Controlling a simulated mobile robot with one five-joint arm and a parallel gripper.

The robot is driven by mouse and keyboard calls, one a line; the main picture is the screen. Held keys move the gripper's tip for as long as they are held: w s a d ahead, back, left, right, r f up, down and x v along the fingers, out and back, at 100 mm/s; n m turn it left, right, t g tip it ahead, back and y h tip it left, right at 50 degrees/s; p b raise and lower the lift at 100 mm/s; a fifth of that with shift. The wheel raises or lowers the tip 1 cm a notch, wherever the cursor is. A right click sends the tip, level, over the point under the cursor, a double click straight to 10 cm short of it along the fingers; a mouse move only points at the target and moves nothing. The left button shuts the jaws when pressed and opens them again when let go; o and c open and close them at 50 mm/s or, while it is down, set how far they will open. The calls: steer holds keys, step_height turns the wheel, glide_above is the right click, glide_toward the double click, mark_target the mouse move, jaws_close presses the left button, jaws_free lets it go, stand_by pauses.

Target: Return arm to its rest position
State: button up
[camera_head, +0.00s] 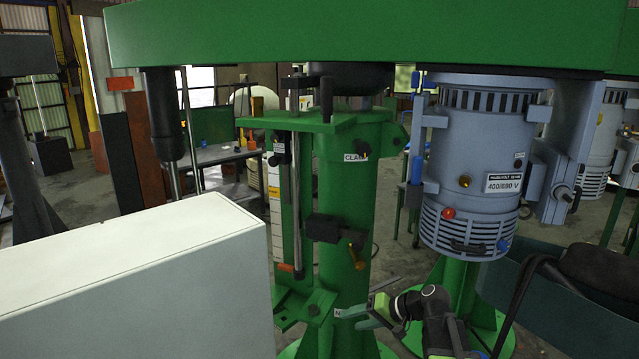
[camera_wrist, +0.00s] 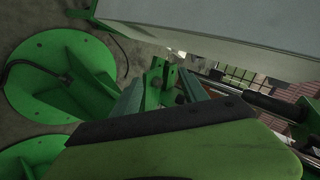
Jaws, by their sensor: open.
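My gripper (camera_head: 362,313) is low in the middle of the head view, in front of the lower part of the green column (camera_head: 345,200). Its fingers point left towards the column's lower bracket (camera_head: 305,308). In the wrist view the two fingers of my gripper (camera_wrist: 163,84) stand apart with nothing held. A green bracket (camera_wrist: 167,78) shows in the gap between them; whether it touches a finger I cannot tell. My arm runs off the bottom edge of the head view.
A white cabinet (camera_head: 140,275) fills the lower left. A grey motor (camera_head: 478,165) hangs at right below a green beam (camera_head: 350,35). A clamp block with lever (camera_head: 325,228) sits on the column. Round green bases (camera_wrist: 60,75) stand on the floor. A dark bin (camera_head: 560,305) is at lower right.

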steer(key=s+a+f+n+g+h, duration=0.2)
steer(key=s+a+f+g+h, duration=0.15)
steer(key=s+f, duration=0.45)
steer(key=s+d+f+g+h, duration=0.1)
steer(key=s+d+h, duration=0.5)
steer(key=d, duration=0.3)
steer(key=shift+s+d+f+m, duration=0.15)
steer(key=shift+d+f+m, duration=0.15)
steer(key=shift+f+m, duration=0.1)
